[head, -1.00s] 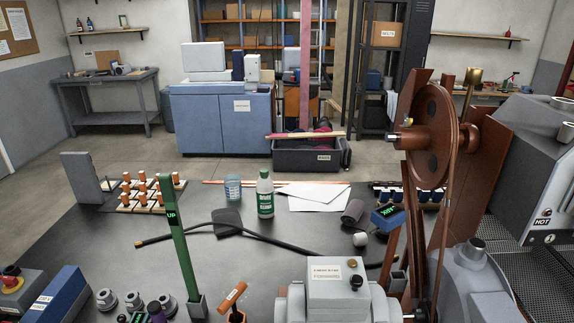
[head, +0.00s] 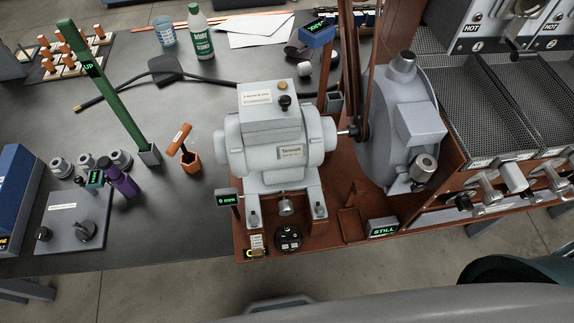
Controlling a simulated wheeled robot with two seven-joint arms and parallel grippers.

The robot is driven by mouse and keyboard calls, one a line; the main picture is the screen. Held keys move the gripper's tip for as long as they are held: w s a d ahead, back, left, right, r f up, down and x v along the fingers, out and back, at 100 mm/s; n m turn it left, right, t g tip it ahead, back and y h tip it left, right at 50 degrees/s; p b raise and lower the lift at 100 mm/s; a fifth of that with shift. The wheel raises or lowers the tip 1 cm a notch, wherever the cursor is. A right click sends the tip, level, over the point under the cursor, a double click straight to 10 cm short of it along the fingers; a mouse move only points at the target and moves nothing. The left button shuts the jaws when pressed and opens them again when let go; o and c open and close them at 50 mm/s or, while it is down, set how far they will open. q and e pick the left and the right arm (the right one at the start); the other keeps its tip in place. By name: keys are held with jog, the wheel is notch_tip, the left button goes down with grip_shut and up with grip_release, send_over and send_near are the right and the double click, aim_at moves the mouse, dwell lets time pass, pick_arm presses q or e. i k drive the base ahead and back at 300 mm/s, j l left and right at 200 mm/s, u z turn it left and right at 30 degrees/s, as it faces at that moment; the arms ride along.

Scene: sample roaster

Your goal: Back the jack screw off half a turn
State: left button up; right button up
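A small metal screw head (head: 286,206), which looks like the jack screw, sits low at the front of the grey motor (head: 275,150), between its two feet. Its shaft is mostly hidden under the motor. A small display (head: 227,198) left of it seems to read 0 mm. The motor stands on a brown base (head: 345,225) and its shaft runs right toward the belt drive. A display (head: 383,229) on the base reads STILL. An orange T-handled tool (head: 181,138) stands in an orange hexagonal cup (head: 191,162) left of the motor. Neither gripper is in view.
A black dial (head: 289,238) lies in front of the screw. A grey gear housing (head: 405,125) stands right of the motor. Roaster trays (head: 490,110) are farther right.

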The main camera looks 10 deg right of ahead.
aim_at(285, 207)
jog(key=l+u, duration=0.45)
jog(key=l, duration=0.55)
jog(key=k, duration=0.4)
jog(key=j+z, duration=0.15)
jog(key=z, duration=0.2)
jog(key=j+z, duration=0.3)
jog(key=z, duration=0.35)
jog(key=k+j+z, duration=0.1)
jog(key=j, duration=0.3)
jog(key=k+j+z, duration=0.15)
jog(key=j, duration=0.25)
jog(key=k+j+z, duration=0.1)
jog(key=k+j, duration=0.15)
jog(key=k+j+z, duration=0.15)
jog(key=j, duration=0.3)
jog(key=k+j, duration=0.3)
jog(key=j, duration=0.1)
